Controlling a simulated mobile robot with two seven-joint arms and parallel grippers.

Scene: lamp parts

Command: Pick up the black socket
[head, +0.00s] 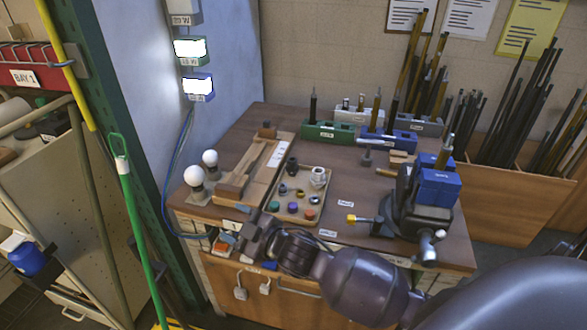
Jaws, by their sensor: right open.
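A small black part (292,164), which looks like the black socket, stands at the back left of a shallow tan tray (325,193) on the workbench. A pale grey socket-like part (318,177) stands to its right in the same tray. My right gripper (234,233) is over the bench's front edge, pointing left, in front of the tray and apart from the black part. It is open, and nothing shows clearly between its fingers. My left gripper is not in view.
Several coloured caps (293,208) lie in the tray. A wooden fixture (240,183) and two white bulbs (194,175) stand left. A black vise with blue jaws (438,188) stands right. Green and blue blocks (328,131) line the back. Bare bench (350,180) lies right of the tray.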

